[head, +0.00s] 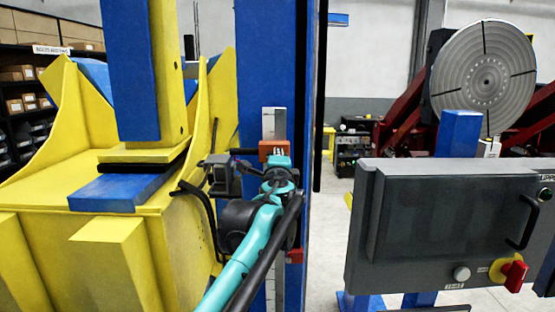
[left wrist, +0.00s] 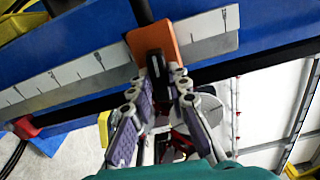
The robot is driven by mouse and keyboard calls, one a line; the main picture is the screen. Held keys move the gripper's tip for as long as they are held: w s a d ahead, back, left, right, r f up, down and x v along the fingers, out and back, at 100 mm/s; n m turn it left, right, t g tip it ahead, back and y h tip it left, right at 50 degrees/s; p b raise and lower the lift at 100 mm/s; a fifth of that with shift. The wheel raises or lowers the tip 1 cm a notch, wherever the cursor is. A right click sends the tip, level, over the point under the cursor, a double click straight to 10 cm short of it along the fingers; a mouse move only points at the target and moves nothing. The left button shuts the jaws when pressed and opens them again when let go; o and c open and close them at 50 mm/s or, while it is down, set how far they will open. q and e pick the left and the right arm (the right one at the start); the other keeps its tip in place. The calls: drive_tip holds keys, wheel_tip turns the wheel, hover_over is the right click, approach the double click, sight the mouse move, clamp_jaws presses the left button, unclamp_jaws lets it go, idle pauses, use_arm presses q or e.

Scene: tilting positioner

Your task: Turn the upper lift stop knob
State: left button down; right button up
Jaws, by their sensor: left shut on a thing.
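The upper lift stop is an orange block (head: 268,148) on a ruled scale fixed to a blue column. It shows closer in the left wrist view (left wrist: 153,38), with its black knob (left wrist: 157,69) facing me. My left gripper (head: 277,164) is in front of the stop, and its fingers (left wrist: 160,82) are shut on the knob, which they partly cover. In the head view the knob is hidden behind the gripper. My right gripper is in neither view.
A red lower stop (head: 295,256) sits further down the scale (head: 274,122). The yellow positioner frame (head: 90,180) stands close on the left. A grey control panel (head: 440,225) stands at the right, with floor showing between it and the column.

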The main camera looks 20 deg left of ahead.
use_arm(q)
drive_tip(key=shift+n, duration=0.7)
drive_tip(key=c, duration=1.4)
unclamp_jaws()
drive_tip(key=shift+c, duration=0.2)
drive_tip(key=v, duration=1.2)
